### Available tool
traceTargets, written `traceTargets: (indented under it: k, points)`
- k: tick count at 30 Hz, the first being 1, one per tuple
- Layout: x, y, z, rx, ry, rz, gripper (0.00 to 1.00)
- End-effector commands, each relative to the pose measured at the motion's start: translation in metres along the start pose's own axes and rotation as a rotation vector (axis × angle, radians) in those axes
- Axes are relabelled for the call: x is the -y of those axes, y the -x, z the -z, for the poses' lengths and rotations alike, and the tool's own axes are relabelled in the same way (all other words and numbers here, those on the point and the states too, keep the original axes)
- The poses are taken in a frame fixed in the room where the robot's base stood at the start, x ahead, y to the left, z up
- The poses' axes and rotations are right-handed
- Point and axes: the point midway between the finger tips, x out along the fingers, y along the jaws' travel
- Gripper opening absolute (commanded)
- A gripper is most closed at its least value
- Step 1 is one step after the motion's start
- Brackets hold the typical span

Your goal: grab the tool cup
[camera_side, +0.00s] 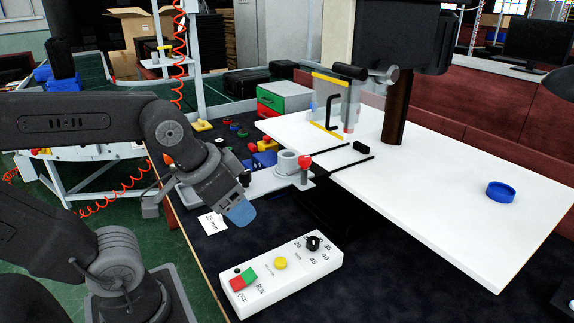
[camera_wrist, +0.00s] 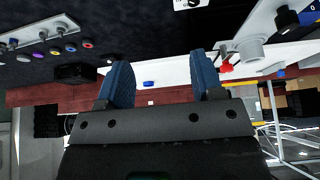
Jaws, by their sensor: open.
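A shallow round blue piece (camera_side: 500,191), the most cup-like thing that I can see, lies on the white tabletop at the right of the side view. A small blue shape (camera_wrist: 148,84) shows far off between my fingers in the wrist view and looks like the same piece. My gripper (camera_side: 240,212) is at the left in the side view, pointing down above the dark bench, well apart from the blue piece. In the wrist view its two blue fingers (camera_wrist: 163,80) are spread with nothing between them.
A dark column (camera_side: 398,108) rises at the white table (camera_side: 440,220); the table's front is clear.

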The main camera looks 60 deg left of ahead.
Motion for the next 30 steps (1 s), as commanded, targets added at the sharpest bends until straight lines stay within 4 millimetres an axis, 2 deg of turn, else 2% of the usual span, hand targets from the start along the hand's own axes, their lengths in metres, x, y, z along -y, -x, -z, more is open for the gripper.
traceTargets:
  k: [6,16,23,26,29,30]
  points:
    - [0.000,0.000,0.000,0.000,0.000,0.000,0.61]
    - [0.000,0.000,0.000,0.000,0.000,0.000,0.92]
    - [0.000,0.000,0.001,0.001,0.003,0.001,0.92]
    - [0.004,0.002,0.012,0.011,0.034,0.013,0.92]
    - [0.015,0.004,0.039,0.035,0.113,0.042,0.92]
    - [0.022,0.004,0.054,0.050,0.158,0.058,0.92]
